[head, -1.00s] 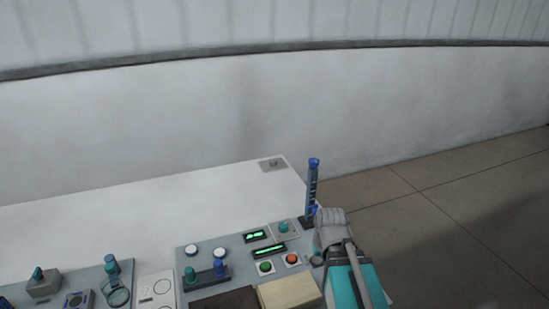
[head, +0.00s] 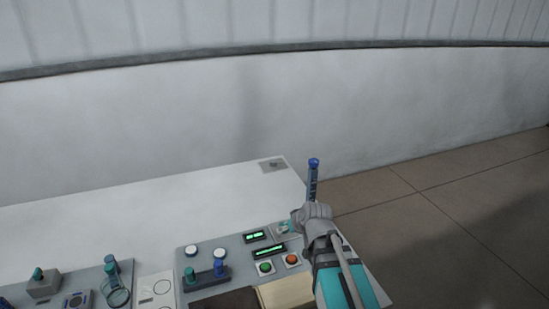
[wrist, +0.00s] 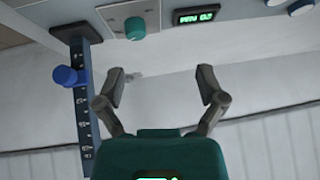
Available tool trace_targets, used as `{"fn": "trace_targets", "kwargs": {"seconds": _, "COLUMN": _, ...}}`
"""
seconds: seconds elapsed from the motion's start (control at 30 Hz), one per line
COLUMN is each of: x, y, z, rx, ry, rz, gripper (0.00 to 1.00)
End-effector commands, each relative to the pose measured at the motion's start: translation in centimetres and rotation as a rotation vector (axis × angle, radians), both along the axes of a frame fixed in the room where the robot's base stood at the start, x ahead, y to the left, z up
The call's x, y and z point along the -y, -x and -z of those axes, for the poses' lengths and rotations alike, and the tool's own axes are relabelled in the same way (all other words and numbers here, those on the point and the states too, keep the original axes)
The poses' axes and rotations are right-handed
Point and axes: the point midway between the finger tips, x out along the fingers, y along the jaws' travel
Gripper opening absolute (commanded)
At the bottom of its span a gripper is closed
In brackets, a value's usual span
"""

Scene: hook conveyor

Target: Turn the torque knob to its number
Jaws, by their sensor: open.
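A teal knob (wrist: 135,28) sits on a light square plate on the console, near the top of the wrist view. Beside it a small display (wrist: 195,15) shows green characters that look like "MIN 02", though I cannot read them surely. In the head view the knob (head: 284,227) is partly hidden by my gripper (head: 296,219), which is above the console's right end. In the wrist view my gripper (wrist: 159,75) is open and empty, its two fingers spread apart. The knob shows beyond the fingertips, not between them. No torque label is readable.
A tall blue post with a scale (wrist: 83,110) and a blue handle (wrist: 65,75) stands close beside the knob. The console also has a green button (head: 265,267), an orange button (head: 292,259) and a lower display (head: 269,251). The white tabletop (head: 150,205) behind is mostly clear.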

Motion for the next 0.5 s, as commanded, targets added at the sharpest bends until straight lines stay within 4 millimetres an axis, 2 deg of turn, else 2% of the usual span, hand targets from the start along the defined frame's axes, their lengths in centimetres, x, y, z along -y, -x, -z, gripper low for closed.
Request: {"fn": "trace_targets", "kwargs": {"seconds": 0.5, "x": -3.7, "y": -5.0, "z": -3.9, "rx": 0.294, "ry": -0.081, "rz": -0.039, "gripper": 0.89}}
